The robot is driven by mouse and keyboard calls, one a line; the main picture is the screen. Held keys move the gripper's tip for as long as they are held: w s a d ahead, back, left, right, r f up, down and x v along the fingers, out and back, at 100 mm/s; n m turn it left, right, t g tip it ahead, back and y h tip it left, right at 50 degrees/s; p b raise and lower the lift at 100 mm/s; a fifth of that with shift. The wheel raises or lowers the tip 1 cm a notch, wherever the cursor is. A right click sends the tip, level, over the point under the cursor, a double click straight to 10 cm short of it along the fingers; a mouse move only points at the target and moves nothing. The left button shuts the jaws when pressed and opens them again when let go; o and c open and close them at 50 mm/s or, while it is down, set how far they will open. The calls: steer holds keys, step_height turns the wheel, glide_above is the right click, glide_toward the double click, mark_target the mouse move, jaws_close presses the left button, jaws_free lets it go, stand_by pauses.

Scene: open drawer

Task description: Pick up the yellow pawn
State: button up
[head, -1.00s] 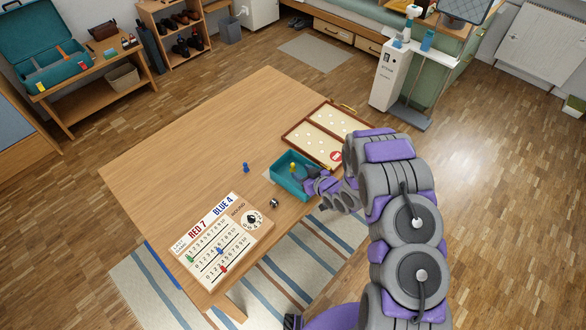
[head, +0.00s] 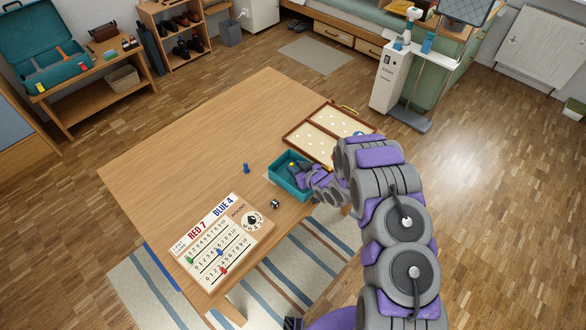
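The yellow pawn (head: 292,165) shows as a small yellow spot inside the teal open box (head: 274,178) on the wooden table. My gripper (head: 298,168) reaches in over the right side of the box, with its tip close beside the pawn. Whether it touches the pawn is too small to tell. The fingers are small and dark against the box, so I cannot see whether they are open or shut. My wrist and arm cover the box's right edge.
A blue pawn (head: 246,168) and a dark die (head: 274,204) stand on the table (head: 190,150). A score board (head: 221,240) with pegs lies at the front. An open game board case (head: 318,137) lies behind the box, partly hidden by my arm. The table's left half is clear.

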steer(key=shift+s+d+f, duration=0.1)
steer(key=shift+f, duration=0.1)
jaws_close()
steer(key=shift+r, duration=0.15)
